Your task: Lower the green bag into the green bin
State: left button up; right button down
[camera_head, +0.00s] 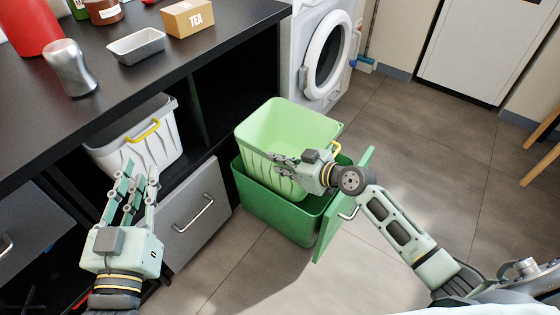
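The light green bag (266,125), a stiff open-topped shape with ribbed sides and a yellow handle (336,149), stands slightly tilted with its lower part inside the darker green bin (262,212). Its upper part rises above the bin's rim. My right gripper (284,163) is at the bag's near side, with its fingers over the ribbed wall; my wrist hides part of the bag and bin. I cannot tell whether these fingers grip the bag. My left gripper (134,186) is open and empty, fingers pointing up, in front of the white bag.
The white bag (128,143) with a yellow handle sits in the cabinet at left. A grey drawer front (196,214) stands beside the green bin, whose green front panel (335,222) is at right. The counter above holds a tea box (188,18) and tray (136,45).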

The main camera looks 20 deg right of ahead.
aim_at(272, 168)
jog(key=shift+f+b, duration=0.35)
jog(key=shift+f, duration=0.15)
jog(key=shift+f+b, duration=0.35)
jog(key=shift+f, duration=0.45)
pick_arm(q)
jog(key=s+r+t+h, duration=0.1)
jog(key=s+r+t, duration=0.1)
jog(key=r, duration=0.4)
jog(key=s+r+t+h+b, duration=0.1)
jog(key=s+r+t, duration=0.2)
jog(key=r+t, duration=0.2)
jog(key=shift+s+r+h, duration=0.35)
jog(key=shift+r+h, duration=0.05)
pick_arm(e)
jog(key=shift+f, duration=0.5)
